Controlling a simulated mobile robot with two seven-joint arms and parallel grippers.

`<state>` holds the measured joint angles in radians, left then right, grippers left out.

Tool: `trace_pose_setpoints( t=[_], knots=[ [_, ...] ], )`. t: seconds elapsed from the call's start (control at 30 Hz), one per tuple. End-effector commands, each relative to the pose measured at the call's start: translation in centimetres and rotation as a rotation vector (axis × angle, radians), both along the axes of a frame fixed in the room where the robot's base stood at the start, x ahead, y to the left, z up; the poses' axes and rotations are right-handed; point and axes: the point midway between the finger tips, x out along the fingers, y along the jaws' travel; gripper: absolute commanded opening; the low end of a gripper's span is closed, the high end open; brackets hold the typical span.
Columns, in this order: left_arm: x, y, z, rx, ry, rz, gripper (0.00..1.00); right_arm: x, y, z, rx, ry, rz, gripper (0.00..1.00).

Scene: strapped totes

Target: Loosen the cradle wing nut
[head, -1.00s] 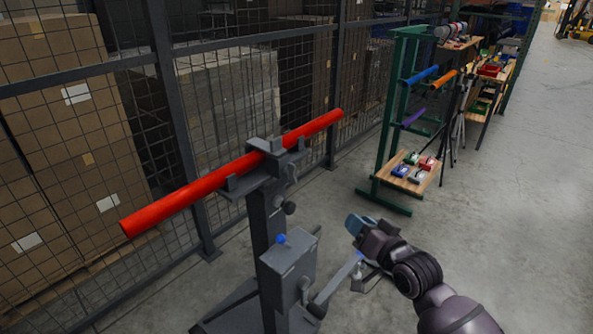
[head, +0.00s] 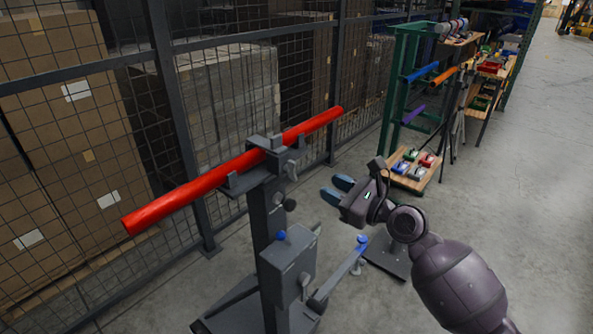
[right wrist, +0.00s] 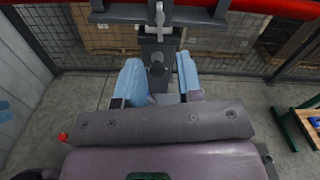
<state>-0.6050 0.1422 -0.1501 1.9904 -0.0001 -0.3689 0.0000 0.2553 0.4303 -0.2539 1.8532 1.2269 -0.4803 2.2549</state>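A red bar (head: 190,197) lies in the grey cradle (head: 250,178) on top of a grey stand, under a clamp. A small light grey part at the cradle's right side looks like the wing nut (head: 291,167); it also shows at the top of the right wrist view (right wrist: 159,18). A dark round knob (head: 289,204) sits below it on the post. My right gripper (head: 337,187) is right of the post, apart from it, with its blue-grey fingers spread and empty. In the right wrist view the knob appears between the fingers, farther off. My left gripper is out of view.
The stand has a grey box (head: 288,262) with a blue knob and a crank arm (head: 340,272) reaching right. A wire fence (head: 190,130) runs behind. A green rack (head: 391,110) with coloured bars stands at the back right.

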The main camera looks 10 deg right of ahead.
Motion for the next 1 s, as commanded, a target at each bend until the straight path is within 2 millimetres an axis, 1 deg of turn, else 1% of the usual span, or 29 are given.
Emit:
trace_pose_setpoints(
  t=[0.13, 0.27, 0.37, 0.8, 1.0],
  knots=[
    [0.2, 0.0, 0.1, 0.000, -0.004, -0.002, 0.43, 0.0, 0.0, 0.0, 0.086, 0.082, 0.002, 0.34],
    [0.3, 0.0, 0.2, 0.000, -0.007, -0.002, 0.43, 0.2, 0.2, 0.0, 0.111, 0.106, 0.002, 0.34],
    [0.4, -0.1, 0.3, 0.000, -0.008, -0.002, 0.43, 0.7, 0.8, 0.0, 0.113, 0.106, 0.002, 0.34],
    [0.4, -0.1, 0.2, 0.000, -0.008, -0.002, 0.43, 5.9, 5.6, 0.0, 0.108, 0.104, 0.003, 0.34],
    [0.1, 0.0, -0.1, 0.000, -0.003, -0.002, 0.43, 7.4, 7.0, 0.0, 0.108, 0.103, 0.002, 0.34]
  ],
)
